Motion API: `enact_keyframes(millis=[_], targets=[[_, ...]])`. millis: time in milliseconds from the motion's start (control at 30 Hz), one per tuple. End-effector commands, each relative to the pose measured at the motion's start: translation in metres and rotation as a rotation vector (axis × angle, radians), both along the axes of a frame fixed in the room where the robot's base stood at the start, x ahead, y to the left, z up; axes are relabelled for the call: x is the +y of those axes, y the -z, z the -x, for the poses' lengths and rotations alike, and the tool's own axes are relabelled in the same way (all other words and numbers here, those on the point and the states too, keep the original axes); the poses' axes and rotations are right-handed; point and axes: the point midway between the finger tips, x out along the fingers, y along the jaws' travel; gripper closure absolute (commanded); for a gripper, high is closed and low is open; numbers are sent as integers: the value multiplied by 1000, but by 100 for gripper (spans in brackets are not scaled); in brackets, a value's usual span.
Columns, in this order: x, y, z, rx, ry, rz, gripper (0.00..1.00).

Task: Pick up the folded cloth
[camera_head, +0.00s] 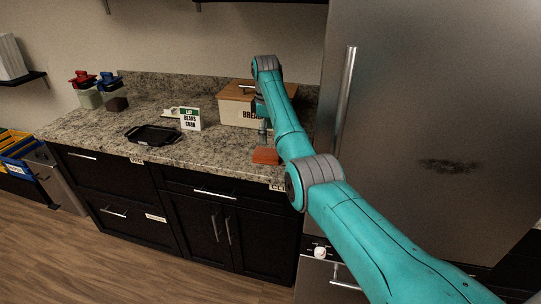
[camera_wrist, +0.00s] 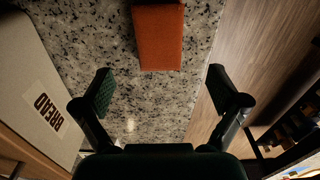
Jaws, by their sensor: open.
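The folded cloth (camera_head: 266,156) is an orange-red rectangular block lying on the granite counter near its front edge, close to the fridge. In the wrist view the folded cloth (camera_wrist: 159,37) is at the top centre, cut off by the frame's top edge. My gripper (camera_wrist: 160,85) is open with nothing between its fingers. The cloth lies ahead of the fingertips in that view, between their lines. In the head view my gripper (camera_head: 264,137) is over the counter just behind the cloth, partly hidden by my arm.
A bread box (camera_head: 237,108) with a wooden lid stands behind, at the left in the wrist view. A black tray (camera_head: 153,134), a small sign (camera_head: 190,119) and lidded containers (camera_head: 113,100) are farther left. The fridge (camera_head: 430,110) rises on the right. Bare counter (camera_head: 215,146) lies left of the cloth.

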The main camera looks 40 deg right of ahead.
Motion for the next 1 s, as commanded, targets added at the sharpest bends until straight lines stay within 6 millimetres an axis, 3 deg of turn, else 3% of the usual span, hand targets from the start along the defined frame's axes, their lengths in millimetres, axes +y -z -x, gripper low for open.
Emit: enact_keyframes(millis=[133, 433, 700, 967, 1000], targets=[[0, 24, 1, 2, 0, -1, 3], [-1, 46, 0, 1, 1, 0, 3], [-2, 81, 0, 1, 1, 0, 3], [-2, 86, 0, -1, 1, 0, 3], [-2, 86, 0, -1, 1, 1, 11]])
